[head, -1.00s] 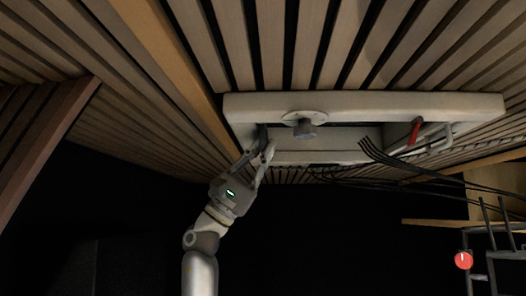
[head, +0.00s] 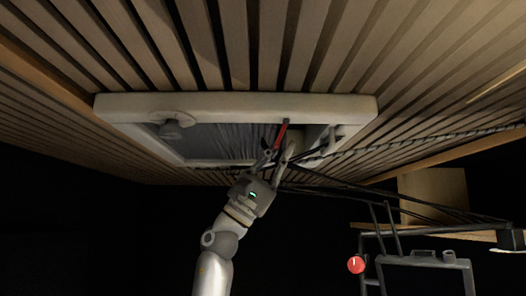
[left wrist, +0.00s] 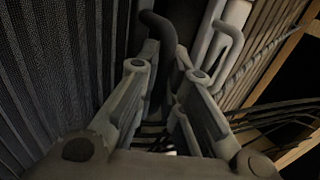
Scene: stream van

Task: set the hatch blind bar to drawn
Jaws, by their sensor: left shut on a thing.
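The hatch (head: 240,104) is a pale rectangular frame in the slatted ceiling. A dark grey pleated blind (head: 215,140) covers the opening from its left side to near its right end; it also fills the left of the left wrist view (left wrist: 55,75). The blind bar (left wrist: 159,32) is a dark, bent bar between my fingers in the left wrist view; in the head view it is mostly hidden by the gripper. My left gripper (head: 277,153) is shut on it near the right end of the hatch. My right gripper is not in view.
A red handle (head: 282,132) sits just above my left gripper on the hatch. A round knob (head: 172,126) is at the hatch's left. Black cables (head: 380,196) hang to the right. A dark rack (head: 424,270) with a red round button (head: 356,264) stands at lower right.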

